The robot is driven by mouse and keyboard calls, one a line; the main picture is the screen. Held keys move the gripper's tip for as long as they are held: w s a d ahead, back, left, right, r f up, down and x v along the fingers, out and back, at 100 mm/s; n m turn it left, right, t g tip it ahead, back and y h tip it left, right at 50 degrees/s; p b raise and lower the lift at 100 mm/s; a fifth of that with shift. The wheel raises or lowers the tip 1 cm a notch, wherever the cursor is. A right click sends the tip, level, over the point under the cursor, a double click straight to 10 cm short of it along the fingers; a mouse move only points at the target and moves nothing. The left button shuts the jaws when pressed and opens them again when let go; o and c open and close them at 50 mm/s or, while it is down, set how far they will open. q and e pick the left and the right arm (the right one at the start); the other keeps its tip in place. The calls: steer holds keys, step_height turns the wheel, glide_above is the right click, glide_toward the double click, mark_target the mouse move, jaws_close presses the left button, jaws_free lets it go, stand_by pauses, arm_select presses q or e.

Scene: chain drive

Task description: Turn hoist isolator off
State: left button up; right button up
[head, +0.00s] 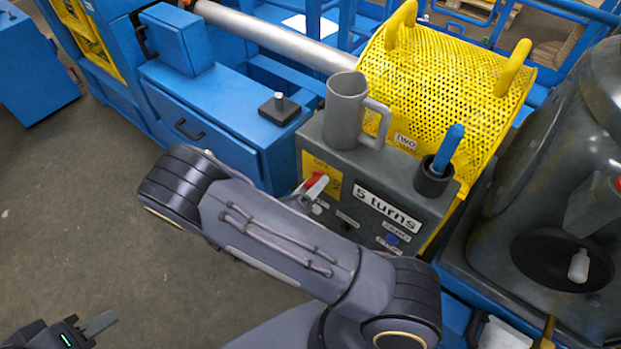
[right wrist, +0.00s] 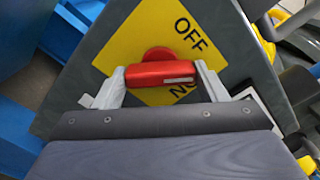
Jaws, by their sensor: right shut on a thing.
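The hoist isolator is a red rotary handle (right wrist: 160,74) on a yellow plate (right wrist: 118,48) marked OFF and ON. In the right wrist view the handle lies level across the picture. A white mark at its right end sits just by the partly hidden ON label, with OFF above. My right gripper (right wrist: 158,80) is shut on the handle, a finger at each end. In the head view the handle (head: 316,182) shows at the grey control box's left side, partly hidden by my right gripper (head: 312,191). My left gripper (head: 98,325) is low at the left, away from everything; its opening is unclear.
On the grey box (head: 345,170) stand a grey mug (head: 345,105) and a dark cup (head: 433,179) with a blue-handled tool (head: 448,147). A yellow perforated guard (head: 425,85) is behind. A blue cabinet (head: 215,125) stands left. The floor at left is clear.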

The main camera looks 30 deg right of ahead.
steer(key=n+p, duration=0.2)
steer(key=n, duration=0.1)
steer(key=shift+r+n, duration=0.1)
steer(key=shift+n, duration=0.3)
steer(key=shift+n+p, duration=0.9)
steer(key=shift+n, duration=1.3)
steer(key=o, duration=1)
steer(key=shift+a, duration=0.1)
steer(key=b+v, duration=0.1)
steer(key=v, duration=0.6)
steer(key=shift+s+a, duration=0.15)
steer(key=shift+a, duration=0.1)
